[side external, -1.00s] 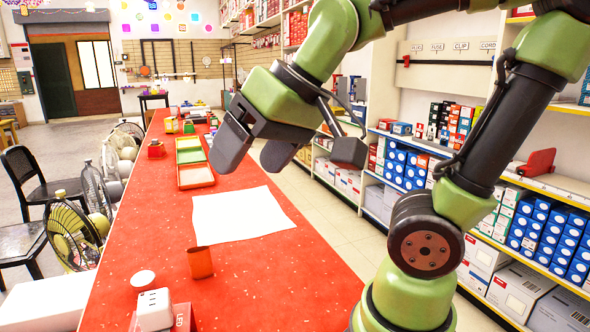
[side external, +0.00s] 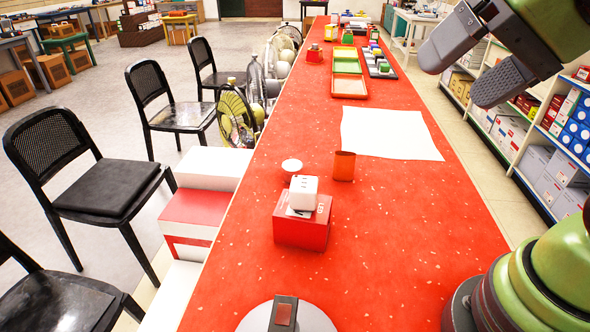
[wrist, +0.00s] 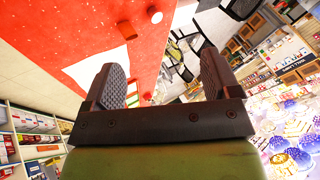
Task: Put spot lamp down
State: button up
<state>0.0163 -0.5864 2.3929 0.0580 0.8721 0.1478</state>
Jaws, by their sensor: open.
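My gripper (side external: 453,80) is open and empty, high at the upper right in the side view, above and right of the counter. In the wrist view its two fingers (wrist: 160,70) stand wide apart with nothing between them. I cannot tell for sure which item is the spot lamp. A small white round piece (side external: 291,166) sits on the red counter (side external: 400,240); a similar white piece (wrist: 154,15) shows in the wrist view. An upright orange-brown cylinder (side external: 344,166) stands right of it and also shows in the wrist view (wrist: 126,30). My gripper touches neither.
A white sheet (side external: 388,133) lies flat on the counter. A white cube (side external: 303,192) sits on a red box (side external: 303,232). A silver disc (side external: 260,320) is at the near edge. Trays (side external: 349,86) lie farther back. The counter's right front is clear.

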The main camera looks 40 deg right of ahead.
jog(key=w+m, duration=0.6)
jog(key=w, duration=0.3)
jog(key=m+g+y, duration=0.1)
jog(key=m+g, duration=0.1)
jog(key=m, duration=1.5)
send_over(296, 165)
jog(key=s+d, duration=0.3)
notch_tip(296, 165, down, 22)
jog(key=x, duration=0.4)
jog(key=shift+a+f, duration=0.15)
jog(key=x, duration=0.4)
jog(key=shift+s+a+f, duration=0.15)
jog(key=shift+a+f, duration=0.15)
jog(key=shift+x, duration=0.8)
jog(key=c, duration=1)
jog(key=shift+c, duration=0.5)
